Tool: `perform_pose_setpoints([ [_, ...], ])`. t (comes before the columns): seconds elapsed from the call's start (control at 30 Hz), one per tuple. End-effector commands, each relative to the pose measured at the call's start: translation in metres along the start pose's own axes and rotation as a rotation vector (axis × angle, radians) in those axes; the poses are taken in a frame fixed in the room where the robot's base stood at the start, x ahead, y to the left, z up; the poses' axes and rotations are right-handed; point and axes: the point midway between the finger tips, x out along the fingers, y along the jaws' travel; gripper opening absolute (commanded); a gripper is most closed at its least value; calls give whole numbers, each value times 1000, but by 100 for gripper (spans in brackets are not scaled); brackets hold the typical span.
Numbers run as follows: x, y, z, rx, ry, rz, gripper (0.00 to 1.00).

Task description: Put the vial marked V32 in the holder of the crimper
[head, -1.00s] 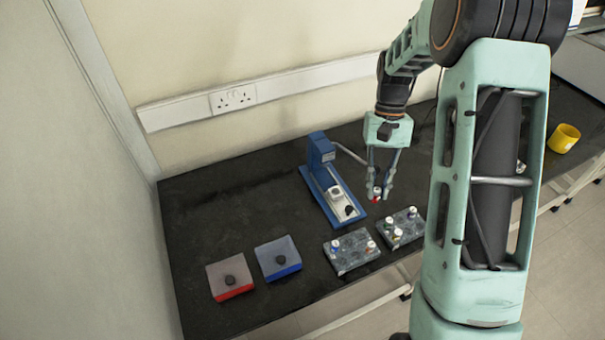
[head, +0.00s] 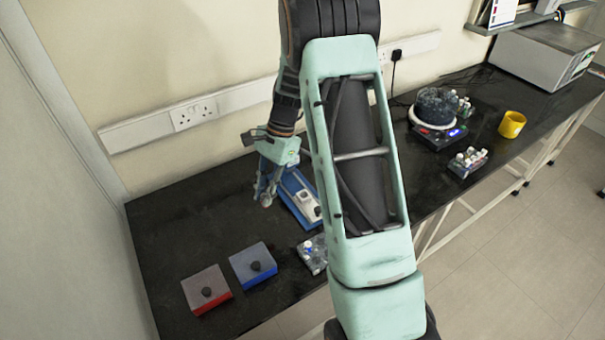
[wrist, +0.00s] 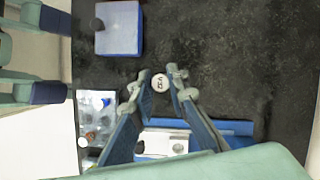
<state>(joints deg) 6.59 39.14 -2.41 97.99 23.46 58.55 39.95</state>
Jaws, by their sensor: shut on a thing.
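My gripper (wrist: 161,80) is shut on the vial marked V32 (wrist: 158,82); its white cap with the lettering shows between the fingertips in the wrist view. In the head view my gripper (head: 266,198) hangs just left of the blue crimper (head: 291,190), and the vial cannot be made out there. The crimper has a pale metal block on its base. My arm hides part of it. In the wrist view the crimper (wrist: 240,128) lies below the fingertips, partly covered by my fingers. The vial is apart from it.
A red box (head: 207,291) and a blue box (head: 253,266) stand front left. A vial rack (head: 313,252) is partly behind my arm. A hotplate (head: 436,133), another rack (head: 467,162) and a yellow mug (head: 511,124) are at right. The bench's left side is bare.

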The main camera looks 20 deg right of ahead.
Motion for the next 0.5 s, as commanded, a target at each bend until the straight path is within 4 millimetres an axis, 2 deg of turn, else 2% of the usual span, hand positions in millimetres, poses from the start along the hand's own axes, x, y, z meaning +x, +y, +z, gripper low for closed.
perform_pose_setpoints([
  [0.3, -1, -17, -40, 735, 0, -305, 2],
  [0.5, -9, -16, -73, 1179, 1, -489, 2],
])
